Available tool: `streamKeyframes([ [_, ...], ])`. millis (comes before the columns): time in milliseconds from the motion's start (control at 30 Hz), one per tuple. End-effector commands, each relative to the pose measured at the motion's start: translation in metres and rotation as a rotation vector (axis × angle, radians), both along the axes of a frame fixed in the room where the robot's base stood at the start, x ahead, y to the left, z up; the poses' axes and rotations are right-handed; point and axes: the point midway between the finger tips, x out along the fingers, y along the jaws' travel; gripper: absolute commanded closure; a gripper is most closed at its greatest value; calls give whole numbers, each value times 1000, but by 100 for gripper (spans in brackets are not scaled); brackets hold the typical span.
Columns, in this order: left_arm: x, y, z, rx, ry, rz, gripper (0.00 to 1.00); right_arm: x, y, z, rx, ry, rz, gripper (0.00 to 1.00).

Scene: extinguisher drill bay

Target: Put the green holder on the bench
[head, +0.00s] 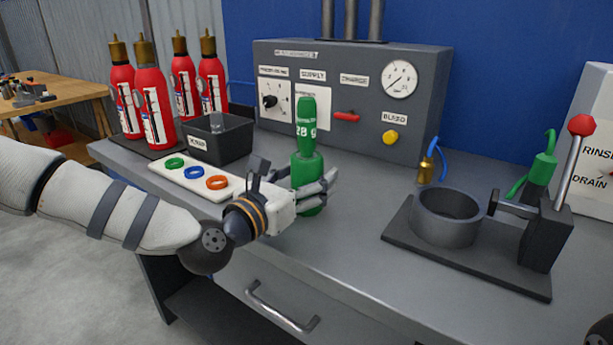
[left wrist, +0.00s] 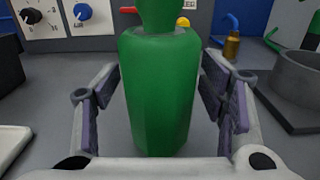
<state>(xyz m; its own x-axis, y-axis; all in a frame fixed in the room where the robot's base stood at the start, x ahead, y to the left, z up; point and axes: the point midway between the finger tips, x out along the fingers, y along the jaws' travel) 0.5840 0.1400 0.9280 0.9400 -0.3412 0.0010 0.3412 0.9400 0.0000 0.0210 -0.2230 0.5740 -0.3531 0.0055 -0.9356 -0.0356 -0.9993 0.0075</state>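The green holder (head: 308,172) is bottle-shaped, with a narrow neck marked "28 g". It stands upright, its base apparently on the grey bench (head: 345,255), in front of the control panel. My left gripper (head: 318,192) is low around its body, with fingers on either side. In the left wrist view, the green holder (left wrist: 160,90) fills the middle between the fingers. Gaps show between it and the finger pads, so the gripper looks open. My right gripper is not in view.
A white tray (head: 168,184) with green, blue and orange rings and a black bin (head: 218,145) are left of the holder. Several red extinguishers (head: 152,95) stand behind them. A vise-like fixture (head: 445,218) with a red-knobbed lever is at right. Bench between holder and fixture is clear.

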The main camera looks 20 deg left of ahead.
Motion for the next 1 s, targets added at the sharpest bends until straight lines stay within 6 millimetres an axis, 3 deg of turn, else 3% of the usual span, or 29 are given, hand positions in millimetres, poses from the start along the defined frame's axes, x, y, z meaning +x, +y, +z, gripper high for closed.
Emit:
streamKeyframes([
  [300,-3,1,6,-1,-2,0,35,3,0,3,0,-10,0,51],
  [700,-91,34,4,-3,0,2,35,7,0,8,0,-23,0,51],
  [833,-108,40,4,-1,-1,1,35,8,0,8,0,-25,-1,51],
  [1000,-113,41,3,0,-1,0,35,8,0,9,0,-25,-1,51],
])
